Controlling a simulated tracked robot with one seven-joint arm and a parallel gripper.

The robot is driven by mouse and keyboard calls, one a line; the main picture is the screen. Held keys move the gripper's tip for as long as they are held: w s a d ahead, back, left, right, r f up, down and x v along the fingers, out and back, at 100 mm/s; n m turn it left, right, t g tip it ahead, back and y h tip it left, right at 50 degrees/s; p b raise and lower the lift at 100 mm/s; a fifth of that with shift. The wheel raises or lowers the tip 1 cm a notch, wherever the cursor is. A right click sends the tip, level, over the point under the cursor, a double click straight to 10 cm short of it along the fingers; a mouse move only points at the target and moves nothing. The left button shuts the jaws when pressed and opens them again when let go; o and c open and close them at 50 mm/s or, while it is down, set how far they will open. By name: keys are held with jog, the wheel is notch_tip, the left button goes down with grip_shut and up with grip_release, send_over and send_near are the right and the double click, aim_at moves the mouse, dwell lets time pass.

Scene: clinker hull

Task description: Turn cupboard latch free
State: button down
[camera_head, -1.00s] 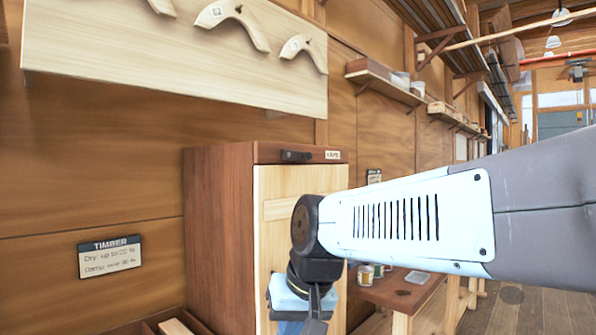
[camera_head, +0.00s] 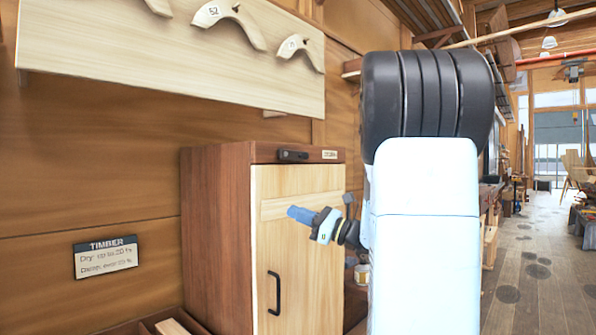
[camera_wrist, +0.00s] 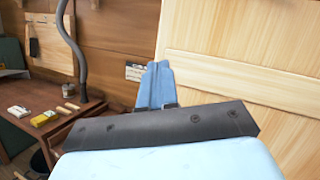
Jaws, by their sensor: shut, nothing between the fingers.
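The cupboard (camera_head: 215,235) is a reddish-brown case against the wall, with a pale wooden door (camera_head: 320,255) that looks shut. A black handle (camera_head: 273,292) is on the door's left side. The small black latch (camera_head: 293,155) lies about level on the top rail above the door. My gripper (camera_head: 292,212) is shut and empty, its blue fingers pointing left in front of the upper door, below the latch. In the wrist view the closed fingers (camera_wrist: 157,80) show beside the pale door (camera_wrist: 245,55); the latch is not seen there.
A small label (camera_head: 330,155) is right of the latch. A pale board with curved wooden pieces (camera_head: 170,65) hangs above the cupboard. A timber sign (camera_head: 106,257) is on the wall at left. A brown bench (camera_wrist: 80,120) with small items shows in the wrist view.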

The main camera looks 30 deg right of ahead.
jog(key=d+r+m+t+h, duration=0.2)
jog(key=d+m+t+h, duration=0.3)
jog(key=d, duration=0.8)
jog(key=m+t+y, duration=0.1)
jog(key=t, duration=0.1)
send_near(300, 158)
jog(key=w+f, duration=0.2)
jog(key=shift+w+a+r, duration=0.15)
jog(key=shift+a+r, duration=0.1)
jog(key=shift+r, duration=0.5)
jog(key=shift+w+a+r, duration=0.15)
jog(key=shift+a+r, duration=0.1)
jog(key=shift+r, duration=0.55)
jog(key=shift+w+a+r, duration=0.15)
jog(key=shift+a+r, duration=0.1)
jog(key=shift+r, duration=0.5)
jog(key=shift+w+r+n+g+y, duration=0.1)
jog(key=shift+r+n+g+y, duration=0.5)
jog(key=shift+r+n+y, duration=0.4)
jog(key=shift+f, duration=0.25)
